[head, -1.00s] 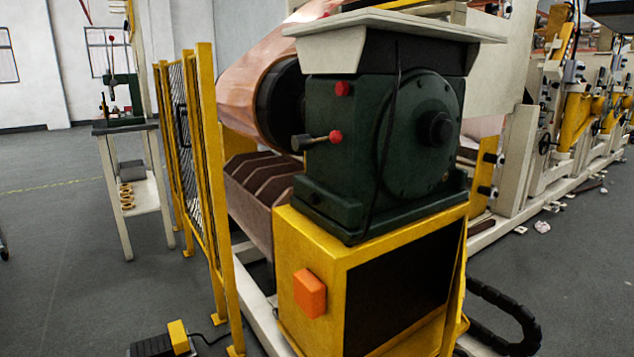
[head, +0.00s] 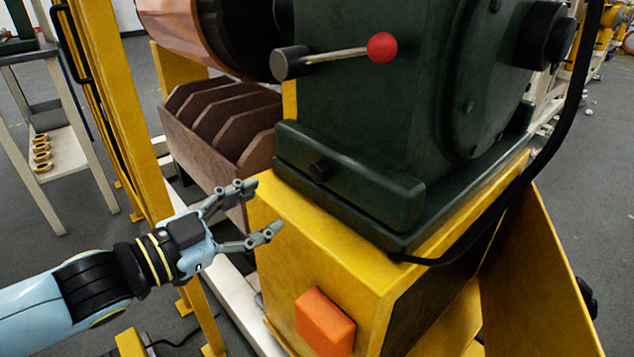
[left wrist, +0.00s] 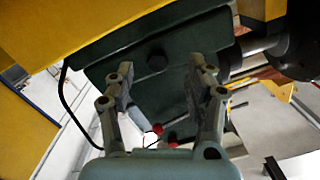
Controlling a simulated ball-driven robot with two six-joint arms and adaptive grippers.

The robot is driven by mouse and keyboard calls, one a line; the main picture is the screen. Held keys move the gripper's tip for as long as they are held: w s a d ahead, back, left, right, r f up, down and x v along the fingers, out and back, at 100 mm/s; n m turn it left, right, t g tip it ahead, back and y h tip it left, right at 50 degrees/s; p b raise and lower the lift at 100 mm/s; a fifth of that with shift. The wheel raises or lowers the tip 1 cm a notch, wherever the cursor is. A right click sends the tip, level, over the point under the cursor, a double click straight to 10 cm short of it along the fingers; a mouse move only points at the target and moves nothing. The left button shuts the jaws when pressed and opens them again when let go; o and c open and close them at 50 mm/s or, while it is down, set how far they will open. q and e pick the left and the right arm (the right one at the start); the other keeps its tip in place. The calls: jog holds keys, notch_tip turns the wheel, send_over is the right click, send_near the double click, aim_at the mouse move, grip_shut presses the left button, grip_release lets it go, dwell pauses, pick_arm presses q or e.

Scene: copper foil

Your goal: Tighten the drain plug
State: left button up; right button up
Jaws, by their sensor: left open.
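The drain plug (head: 320,171) is a small dark knob low on the green gearbox housing (head: 370,110), on its face toward me. In the left wrist view the plug (left wrist: 156,61) shows as a round black knob on the green block, ahead of the fingers and between their lines. My left gripper (head: 263,208) is open and empty. In the head view it is to the left of and lower than the plug, apart from it, by the upper corner of the yellow pedestal. My right gripper is not in view.
The yellow pedestal (head: 320,245) carries the housing and has an orange box (head: 325,322) on its front. A red-knobbed lever (head: 382,47) sticks out above the plug. A yellow guard post (head: 125,110) stands at left, and a black cable (head: 470,245) runs at right.

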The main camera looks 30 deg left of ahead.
aim_at(315, 174)
pick_arm(q)
jog(key=shift+m+h, duration=0.4)
jog(key=w+d+r+p, duration=0.1)
jog(key=w, duration=0.2)
jog(key=w+d+r+p, duration=0.1)
jog(key=w+d, duration=0.1)
jog(key=w, duration=0.1)
jog(key=w+d+r, duration=0.1)
jog(key=w, duration=0.2)
jog(key=shift+d+p, duration=0.35)
jog(key=shift+p, duration=0.05)
jog(key=shift+w+d, duration=0.1)
jog(key=shift+w, duration=0.2)
jog(key=shift+w+f, duration=0.1)
jog(key=shift+w, duration=0.05)
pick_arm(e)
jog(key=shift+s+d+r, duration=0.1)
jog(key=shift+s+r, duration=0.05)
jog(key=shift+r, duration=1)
pick_arm(q)
grip_shut()
